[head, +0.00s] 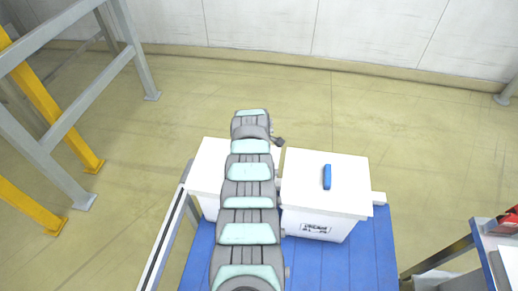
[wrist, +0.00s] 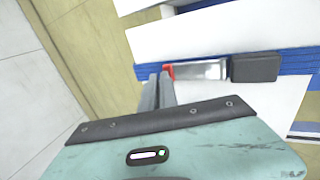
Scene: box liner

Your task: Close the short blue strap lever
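In the head view my arm hides the gripper and the buckle.
In the head view two white boxes, one left (head: 208,165) and one right (head: 300,190), stand on a blue platform (head: 350,262). A blue object (head: 327,177) lies on the right box. A grey frame and yellow posts stand at left. The floor behind is clear.

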